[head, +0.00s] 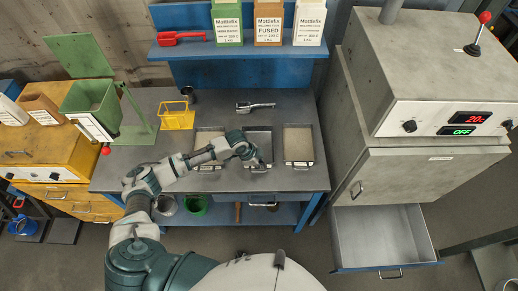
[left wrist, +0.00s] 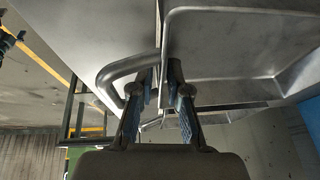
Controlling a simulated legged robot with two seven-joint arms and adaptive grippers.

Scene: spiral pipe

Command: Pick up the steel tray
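The steel tray (head: 258,142) is the middle one of three on the grey workbench, and it looks empty. My left gripper (head: 254,162) is at its front edge, by the handle, and partly covers it. In the left wrist view the tray (left wrist: 235,45) fills the upper right. Its bent handle (left wrist: 118,72) runs behind the fingertips of my left gripper (left wrist: 160,85). The fingers stand close together on either side of the handle's end and the rim. I cannot tell whether they press on it. My right gripper is in neither view.
A tray stands on the left (head: 208,148) and another on the right (head: 298,144), both close by. A metal scoop (head: 256,106) and a yellow stand (head: 177,117) lie behind. A furnace (head: 430,110) with an open drawer (head: 382,237) stands at right.

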